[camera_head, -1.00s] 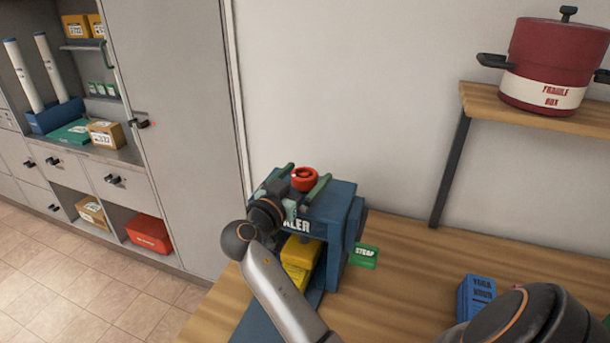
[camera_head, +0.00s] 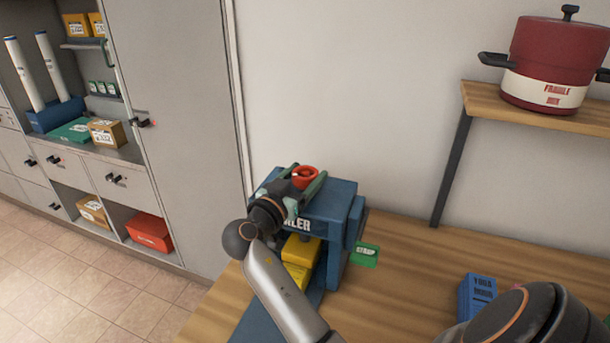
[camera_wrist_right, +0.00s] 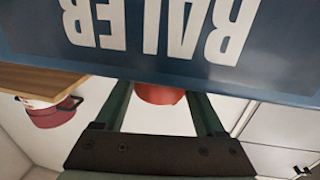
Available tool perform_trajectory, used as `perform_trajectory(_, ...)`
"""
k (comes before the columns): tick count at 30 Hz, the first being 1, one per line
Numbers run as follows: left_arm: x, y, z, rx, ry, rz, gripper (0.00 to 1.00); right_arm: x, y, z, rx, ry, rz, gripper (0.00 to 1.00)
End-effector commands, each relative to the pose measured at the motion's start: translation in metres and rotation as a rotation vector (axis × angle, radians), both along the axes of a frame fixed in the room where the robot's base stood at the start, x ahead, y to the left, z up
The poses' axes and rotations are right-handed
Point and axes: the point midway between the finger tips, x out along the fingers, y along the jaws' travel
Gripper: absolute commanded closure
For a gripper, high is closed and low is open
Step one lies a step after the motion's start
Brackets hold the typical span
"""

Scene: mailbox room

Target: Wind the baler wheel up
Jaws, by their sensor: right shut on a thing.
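The blue baler (camera_head: 335,205) stands on the wooden table, with white lettering on its front edge. Its red wheel (camera_head: 306,173) sits on top. My right gripper (camera_head: 305,180) is at the wheel, its green fingers on either side and shut on it. In the right wrist view the wheel (camera_wrist_right: 160,94) shows as a red piece between the two fingers (camera_wrist_right: 160,100), partly hidden by the baler's lettered edge. Yellow blocks (camera_head: 300,249) lie inside the baler, partly hidden by my right arm. My left gripper is not in view.
A green strap box (camera_head: 364,255) lies right of the baler, and a blue box (camera_head: 478,295) stands farther right on the table (camera_head: 410,270). A shelf (camera_head: 480,100) with a red pot (camera_head: 555,60) is above. Grey cabinets (camera_head: 180,120) stand at left.

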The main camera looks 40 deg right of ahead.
Motion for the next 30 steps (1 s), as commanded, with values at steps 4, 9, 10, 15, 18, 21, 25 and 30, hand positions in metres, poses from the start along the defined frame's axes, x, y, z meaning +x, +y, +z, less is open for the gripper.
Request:
perform_trajectory(4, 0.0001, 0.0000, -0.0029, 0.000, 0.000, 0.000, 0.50, -0.0010, -0.0007, -0.0010, -0.001, -0.001, 0.038, 0.84)
perform_trajectory(9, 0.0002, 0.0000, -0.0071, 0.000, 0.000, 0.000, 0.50, -0.0015, -0.0008, -0.0014, 0.000, -0.002, 0.134, 0.84)
perform_trajectory(10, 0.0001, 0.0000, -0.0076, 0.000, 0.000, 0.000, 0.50, -0.0019, -0.0009, -0.0013, -0.001, -0.001, 0.155, 0.84)
perform_trajectory(15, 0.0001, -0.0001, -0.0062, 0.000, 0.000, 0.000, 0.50, -0.0021, -0.0009, 0.0002, -0.002, -0.001, 0.301, 0.84)
perform_trajectory(18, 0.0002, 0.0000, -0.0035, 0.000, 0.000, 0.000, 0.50, -0.0023, -0.0013, 0.0012, -0.002, 0.000, 0.391, 0.84)
perform_trajectory(21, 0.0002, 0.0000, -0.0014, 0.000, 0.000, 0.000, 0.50, -0.0022, -0.0014, 0.0013, -0.003, 0.001, 0.474, 0.84)
perform_trajectory(25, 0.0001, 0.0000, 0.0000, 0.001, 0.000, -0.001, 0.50, -0.0019, -0.0016, 0.0016, -0.006, 0.000, 0.572, 0.84)
perform_trajectory(30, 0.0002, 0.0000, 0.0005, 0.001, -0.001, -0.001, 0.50, -0.0016, -0.0015, 0.0012, -0.008, 0.002, 0.680, 0.84)
